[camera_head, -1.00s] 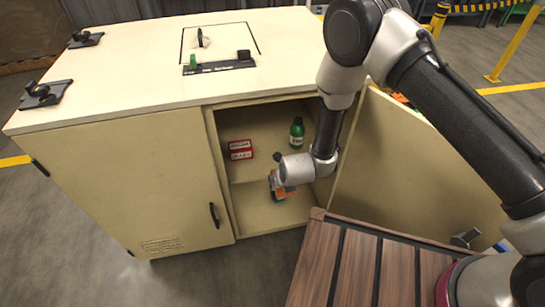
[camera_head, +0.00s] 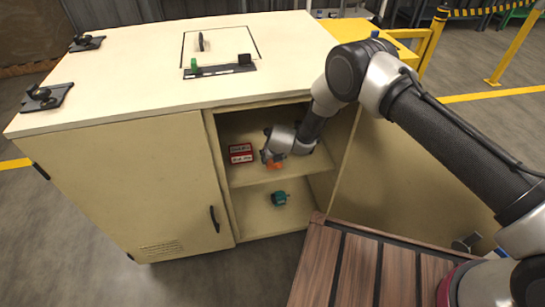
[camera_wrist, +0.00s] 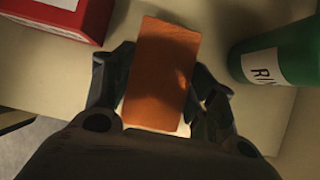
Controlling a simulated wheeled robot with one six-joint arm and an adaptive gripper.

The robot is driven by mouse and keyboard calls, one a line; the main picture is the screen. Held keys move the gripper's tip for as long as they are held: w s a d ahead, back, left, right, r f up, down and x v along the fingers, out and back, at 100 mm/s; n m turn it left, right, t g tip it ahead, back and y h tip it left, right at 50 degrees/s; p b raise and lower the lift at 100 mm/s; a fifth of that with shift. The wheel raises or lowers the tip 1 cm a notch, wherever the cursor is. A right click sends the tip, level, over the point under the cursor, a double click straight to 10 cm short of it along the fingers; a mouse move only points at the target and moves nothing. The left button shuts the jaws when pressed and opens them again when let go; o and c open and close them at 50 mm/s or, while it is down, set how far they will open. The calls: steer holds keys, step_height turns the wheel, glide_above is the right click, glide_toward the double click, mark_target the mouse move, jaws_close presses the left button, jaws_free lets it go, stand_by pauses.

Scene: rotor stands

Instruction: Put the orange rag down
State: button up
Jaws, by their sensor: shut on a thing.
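The orange rag (camera_head: 274,164) is a small folded block in my gripper (camera_head: 268,157), in the open cabinet bay at the upper shelf (camera_head: 262,178). In the wrist view, the rag (camera_wrist: 163,72) shows as an orange rectangle between my two dark fingers, which are closed on its sides. It lies over the pale shelf, between a red and white box and a green bottle. I cannot tell whether its underside touches the shelf.
The red and white boxes (camera_head: 240,153) stand left of my gripper. The green bottle (camera_wrist: 283,48) is close on the right, hidden by my arm in the head view. A teal object (camera_head: 279,198) is on the lower floor. The open door (camera_head: 410,170) is at right.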

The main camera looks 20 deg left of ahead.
steer(key=shift+f, duration=0.15)
steer(key=shift+f, duration=0.45)
steer(key=o, duration=1)
steer(key=shift+o, duration=0.2)
steer(key=shift+a+r, duration=0.1)
steer(key=shift+r, duration=0.15)
steer(key=v, duration=0.8)
steer(key=shift+d+f, duration=0.2)
steer(key=shift+d, duration=0.2)
